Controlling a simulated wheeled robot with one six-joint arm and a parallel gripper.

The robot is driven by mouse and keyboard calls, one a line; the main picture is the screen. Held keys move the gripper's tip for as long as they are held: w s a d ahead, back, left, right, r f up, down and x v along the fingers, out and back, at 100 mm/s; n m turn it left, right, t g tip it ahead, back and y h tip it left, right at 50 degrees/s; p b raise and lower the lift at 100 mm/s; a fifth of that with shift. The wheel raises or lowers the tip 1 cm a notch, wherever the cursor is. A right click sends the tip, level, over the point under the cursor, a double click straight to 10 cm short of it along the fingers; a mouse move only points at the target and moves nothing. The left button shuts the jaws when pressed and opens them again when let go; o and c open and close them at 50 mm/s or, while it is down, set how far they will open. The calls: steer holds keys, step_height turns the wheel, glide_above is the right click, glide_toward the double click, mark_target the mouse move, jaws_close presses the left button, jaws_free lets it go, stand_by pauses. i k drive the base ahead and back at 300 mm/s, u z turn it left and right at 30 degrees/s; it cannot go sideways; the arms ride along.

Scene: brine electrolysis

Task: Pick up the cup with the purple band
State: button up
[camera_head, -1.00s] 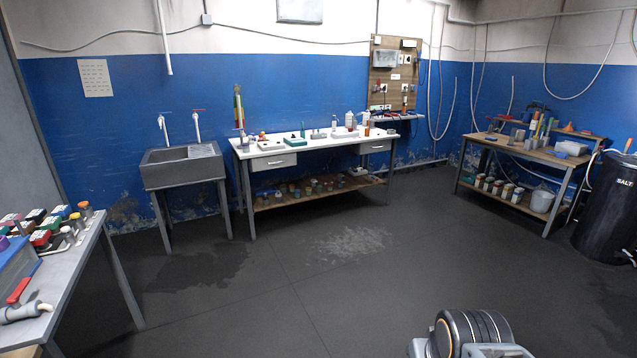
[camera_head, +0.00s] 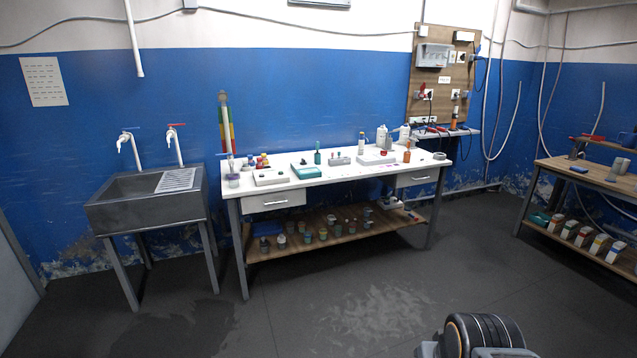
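A small pale cup (camera_head: 233,181) with what looks like a purplish band stands at the left end of the white-topped bench (camera_head: 340,176). It is too small to be sure of the band. Several small cups (camera_head: 322,233) stand on the bench's lower wooden shelf, and their bands cannot be told apart at this distance. Part of my arm shows at the bottom right, well short of the bench. My gripper's fingers are not in view.
A grey sink (camera_head: 150,199) stands left of the bench. A wooden table (camera_head: 590,174) with several bottles (camera_head: 585,238) on its lower shelf is at the right. The dark floor (camera_head: 310,310) before the bench is open.

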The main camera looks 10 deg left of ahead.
mark_target(233, 178)
steer(key=u, duration=0.4)
steer(key=i, duration=2.35)
steer(key=u, duration=1.55)
steer(key=i, duration=1.85)
steer(key=u, duration=0.75)
